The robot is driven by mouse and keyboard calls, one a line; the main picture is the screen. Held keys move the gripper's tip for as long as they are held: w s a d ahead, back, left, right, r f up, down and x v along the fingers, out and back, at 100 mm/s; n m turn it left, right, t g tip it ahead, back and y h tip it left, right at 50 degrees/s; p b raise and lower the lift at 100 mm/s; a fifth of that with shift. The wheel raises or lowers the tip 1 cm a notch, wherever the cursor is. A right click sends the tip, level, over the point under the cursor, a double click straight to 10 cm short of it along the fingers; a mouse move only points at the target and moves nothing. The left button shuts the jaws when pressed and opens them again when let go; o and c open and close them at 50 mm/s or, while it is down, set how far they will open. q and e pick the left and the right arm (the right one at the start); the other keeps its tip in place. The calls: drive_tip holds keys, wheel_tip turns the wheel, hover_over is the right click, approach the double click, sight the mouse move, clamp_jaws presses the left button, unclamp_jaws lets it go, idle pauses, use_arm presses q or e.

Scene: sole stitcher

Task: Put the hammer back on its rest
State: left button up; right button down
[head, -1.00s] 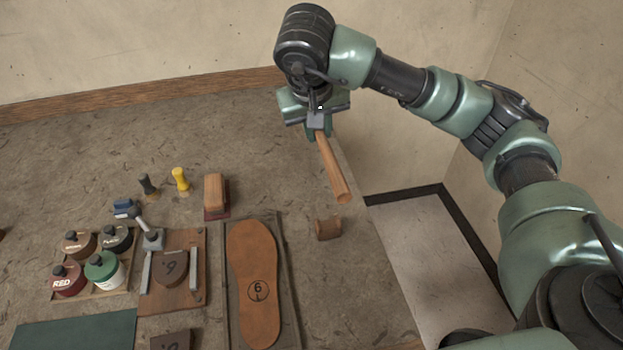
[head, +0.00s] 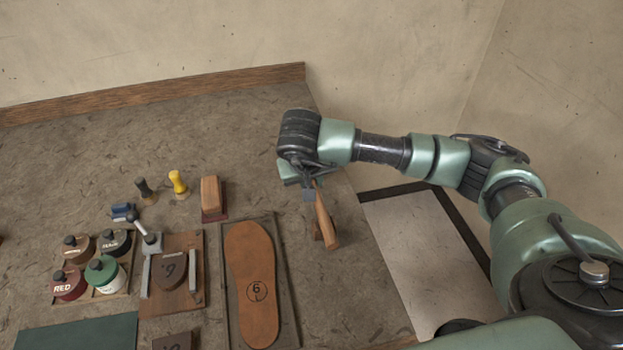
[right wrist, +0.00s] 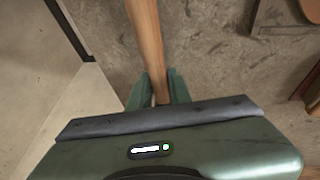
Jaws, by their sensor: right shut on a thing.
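My right gripper (head: 309,184) is shut on the hammer near one end of its wooden handle (head: 325,215). The handle slants down and to the right from the jaws. In the right wrist view, the handle (right wrist: 147,40) runs up and away from between the green fingers (right wrist: 158,90). A grey piece shows by the jaws in the head view; I cannot tell whether it is the hammer's head. The small wooden rest (head: 317,232) is partly hidden behind the handle; I cannot tell whether they touch. My left gripper is out of view.
Left of the rest lies a tray (head: 286,300) with a brown sole (head: 254,280). Further left are a brush (head: 211,196), a wooden jig (head: 187,300) and several lidded pots, including a green one (head: 103,275). The bench's right edge is close to the rest.

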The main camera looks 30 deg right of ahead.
drive_tip(key=c, duration=1.3)
unclamp_jaws()
drive_tip(key=shift+r, duration=0.1)
drive_tip(key=b+v, duration=0.2)
drive_tip(key=v, duration=1)
